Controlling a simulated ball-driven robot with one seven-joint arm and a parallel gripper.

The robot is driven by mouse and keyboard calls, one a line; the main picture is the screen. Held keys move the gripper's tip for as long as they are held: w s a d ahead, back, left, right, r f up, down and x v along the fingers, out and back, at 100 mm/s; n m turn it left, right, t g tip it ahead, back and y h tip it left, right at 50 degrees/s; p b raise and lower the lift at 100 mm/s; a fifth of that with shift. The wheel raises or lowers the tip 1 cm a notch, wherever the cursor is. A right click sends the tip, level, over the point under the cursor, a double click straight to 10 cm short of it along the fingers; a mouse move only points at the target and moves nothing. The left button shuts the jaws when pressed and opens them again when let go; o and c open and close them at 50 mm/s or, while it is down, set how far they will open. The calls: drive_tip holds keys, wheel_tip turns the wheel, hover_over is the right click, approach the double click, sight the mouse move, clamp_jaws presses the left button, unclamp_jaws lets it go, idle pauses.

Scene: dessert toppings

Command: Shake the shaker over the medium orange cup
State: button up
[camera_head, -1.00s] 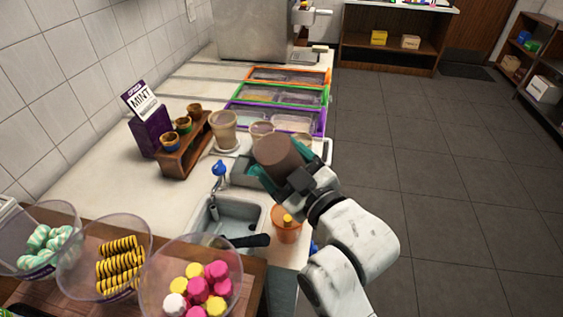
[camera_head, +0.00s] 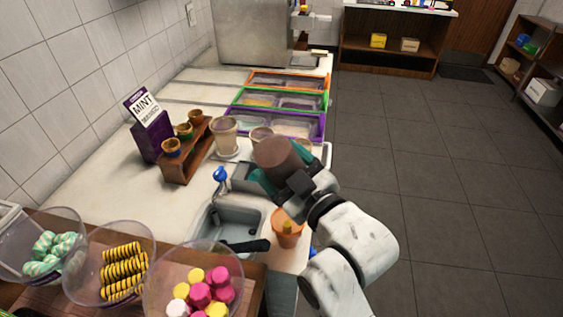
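My gripper (camera_head: 264,178) has its teal fingers around a brown cylindrical shaker (camera_head: 277,157) and is shut on it. The shaker is held tilted above the counter, near the sink. An orange cup (camera_head: 287,233) with a yellow-orange piece showing in its top stands below and slightly right of the shaker, at the counter's right edge beside the sink. The shaker is not directly over this cup in the picture. My wrist partly covers the space between them.
A grey sink (camera_head: 233,220) with a blue-topped tap (camera_head: 220,175) lies left of the orange cup. Beige cups (camera_head: 224,135), a wooden rack (camera_head: 187,160) and a purple mint box (camera_head: 152,137) stand behind. Clear candy bowls (camera_head: 195,285) fill the front left.

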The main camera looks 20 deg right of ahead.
sight(282, 154)
drive_tip(key=shift+f+b, duration=1.5)
drive_tip(key=shift+f, duration=0.75)
drive_tip(key=shift+r+p, duration=3.4)
drive_tip(key=shift+r, duration=0.45)
drive_tip(key=shift+f, duration=0.2)
wheel_tip(282, 154, down, 8)
drive_tip(key=b, duration=0.6)
drive_tip(key=shift+r, duration=0.15)
drive_tip(key=shift+r, duration=0.15)
